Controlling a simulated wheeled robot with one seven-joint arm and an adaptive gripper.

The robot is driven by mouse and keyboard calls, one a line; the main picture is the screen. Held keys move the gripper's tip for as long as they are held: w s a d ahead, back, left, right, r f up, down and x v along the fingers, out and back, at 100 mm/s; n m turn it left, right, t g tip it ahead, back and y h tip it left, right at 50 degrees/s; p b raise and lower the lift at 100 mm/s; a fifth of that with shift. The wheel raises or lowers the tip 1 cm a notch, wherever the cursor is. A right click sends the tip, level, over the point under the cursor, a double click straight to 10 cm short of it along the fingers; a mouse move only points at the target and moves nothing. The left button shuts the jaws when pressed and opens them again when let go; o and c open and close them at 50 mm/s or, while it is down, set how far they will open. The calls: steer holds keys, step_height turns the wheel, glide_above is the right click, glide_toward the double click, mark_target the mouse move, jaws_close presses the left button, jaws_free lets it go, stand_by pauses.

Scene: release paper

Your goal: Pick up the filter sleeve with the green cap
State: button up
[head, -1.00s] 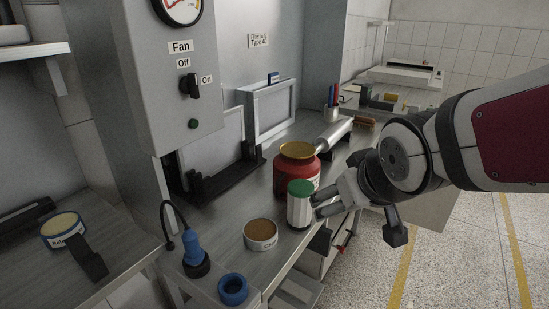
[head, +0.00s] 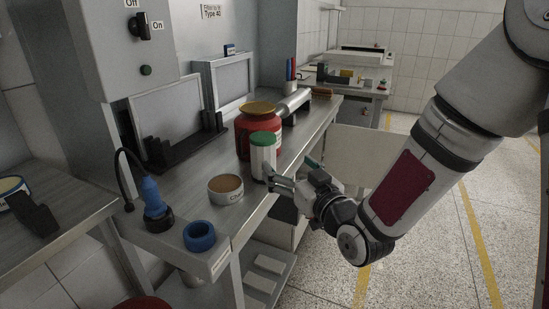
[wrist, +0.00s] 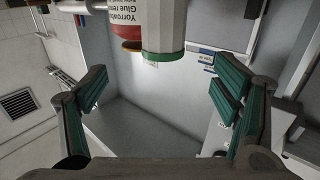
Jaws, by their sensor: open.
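The filter sleeve (head: 262,160) is a white upright cylinder with a green cap. It stands on the metal bench near its front edge, in front of a red jar. My gripper (head: 290,173) is open and empty just right of the sleeve, one fingertip close to its lower side; I cannot tell if they touch. In the wrist view, which is upside down, the sleeve (wrist: 165,25) is at the top centre, beyond the open green-padded fingers of my gripper (wrist: 163,88).
The red jar (head: 258,122) with a yellow-brown lid stands right behind the sleeve. A round tin (head: 226,190), a blue ring (head: 199,236) and a blue-handled tool (head: 153,198) are to the left. A metal cylinder (head: 293,103) lies behind. The floor to the right is open.

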mark_target(271, 149)
steer(key=x, duration=0.7)
steer(key=shift+w+a, duration=0.15)
steer(key=shift+w, duration=0.25)
steer(key=shift+a+b+x, duration=0.2)
steer(key=shift+b+x, duration=0.2)
steer(key=shift+x, duration=2.35)
steer(key=shift+s+r, duration=0.1)
steer(key=shift+s, duration=0.05)
steer(key=c, duration=1.4)
